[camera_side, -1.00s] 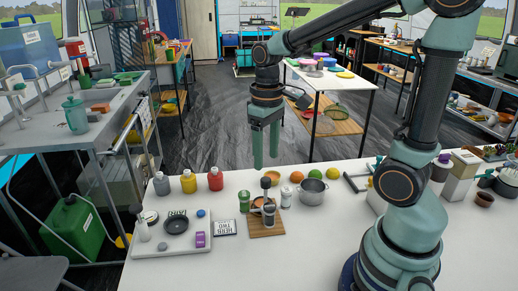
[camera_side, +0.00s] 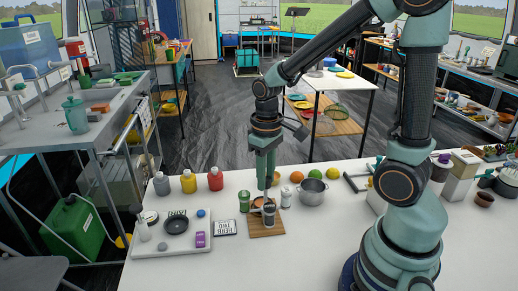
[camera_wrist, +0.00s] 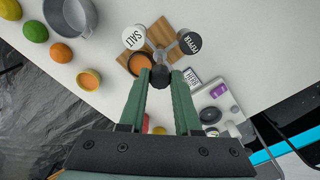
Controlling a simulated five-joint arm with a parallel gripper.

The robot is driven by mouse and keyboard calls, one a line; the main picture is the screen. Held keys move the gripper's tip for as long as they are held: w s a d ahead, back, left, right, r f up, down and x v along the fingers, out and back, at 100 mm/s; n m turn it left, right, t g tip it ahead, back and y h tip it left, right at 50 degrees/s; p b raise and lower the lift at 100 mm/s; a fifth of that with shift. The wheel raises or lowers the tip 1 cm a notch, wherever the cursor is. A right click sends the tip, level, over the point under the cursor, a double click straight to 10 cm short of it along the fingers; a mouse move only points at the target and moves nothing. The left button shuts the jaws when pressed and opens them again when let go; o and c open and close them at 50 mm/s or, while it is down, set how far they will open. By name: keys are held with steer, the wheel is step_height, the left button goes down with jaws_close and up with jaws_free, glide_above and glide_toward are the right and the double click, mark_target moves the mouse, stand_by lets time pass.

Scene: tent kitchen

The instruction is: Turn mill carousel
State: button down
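The mill carousel shows in the side view as a small rack with a dark central knob on a wooden board (camera_side: 266,224). My gripper (camera_side: 265,186) points down over the carousel. In the wrist view its two green fingers (camera_wrist: 164,76) are apart, with the knob showing between their tips. Contact with the knob cannot be told.
Bottles stand along the back edge. The front of the table is clear.

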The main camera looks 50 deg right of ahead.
stand_by(0.3)
steer(key=m, duration=0.4)
steer(key=shift+m, duration=0.4)
steer(key=m, duration=0.4)
steer(key=shift+m, duration=0.3)
steer(key=m, duration=0.4)
steer(key=shift+r+m, duration=0.1)
steer(key=shift+m, duration=2.1)
steer(key=c, duration=0.6)
jaws_free()
